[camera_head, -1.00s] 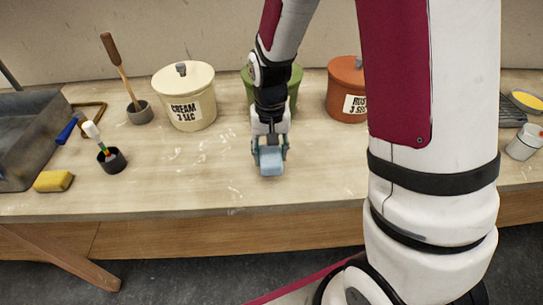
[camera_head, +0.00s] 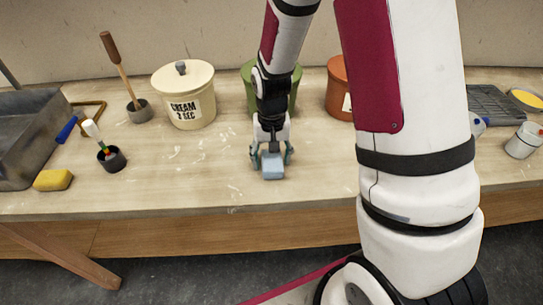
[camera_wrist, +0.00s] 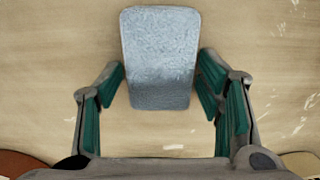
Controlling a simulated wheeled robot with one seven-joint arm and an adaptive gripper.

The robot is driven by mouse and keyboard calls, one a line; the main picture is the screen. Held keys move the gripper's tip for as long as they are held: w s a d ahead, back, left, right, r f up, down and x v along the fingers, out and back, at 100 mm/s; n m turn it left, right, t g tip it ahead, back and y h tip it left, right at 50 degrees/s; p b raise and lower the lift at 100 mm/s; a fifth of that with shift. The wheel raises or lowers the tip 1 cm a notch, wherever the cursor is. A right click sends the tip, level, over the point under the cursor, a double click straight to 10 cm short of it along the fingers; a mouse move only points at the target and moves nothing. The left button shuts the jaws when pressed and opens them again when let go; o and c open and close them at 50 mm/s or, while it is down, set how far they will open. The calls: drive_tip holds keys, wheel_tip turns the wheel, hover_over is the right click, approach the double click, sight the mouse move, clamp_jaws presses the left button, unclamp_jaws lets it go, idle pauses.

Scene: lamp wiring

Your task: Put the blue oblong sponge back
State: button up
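The blue oblong sponge (camera_head: 273,167) is on the bench near its front middle. In the wrist view it also shows (camera_wrist: 160,58), pale blue with rounded corners, its long side running away from the palm. My gripper (camera_head: 271,158) is above and behind it, pointing down. In the wrist view my gripper's teal-padded fingers (camera_wrist: 162,75) are spread on both sides of the sponge's near part. They look open, with slim gaps between pads and sponge. The sponge's underside is hidden.
The bench (camera_head: 190,175) is clear around the sponge. Behind stand a cream pot (camera_head: 184,98), a green pot (camera_head: 250,75) and a rust pot (camera_head: 340,90). A yellow sponge (camera_head: 53,180), black brush cup (camera_head: 111,159) and grey tray (camera_head: 25,140) are at left.

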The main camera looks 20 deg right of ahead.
sight(272, 156)
wheel_tip(272, 156, up, 12)
drive_tip(key=r, duration=0.1)
drive_tip(key=s+r+n+t, duration=0.1)
drive_tip(key=s+r+t, duration=0.1)
drive_tip(key=s+r, duration=0.5)
drive_tip(key=s+r+n+t, duration=0.2)
drive_tip(key=s+r, duration=0.5)
drive_tip(key=s, duration=0.6)
drive_tip(key=shift+r+n+t, duration=0.3)
drive_tip(key=shift+r+t, duration=0.05)
drive_tip(key=shift+t, duration=0.05)
idle(0.6)
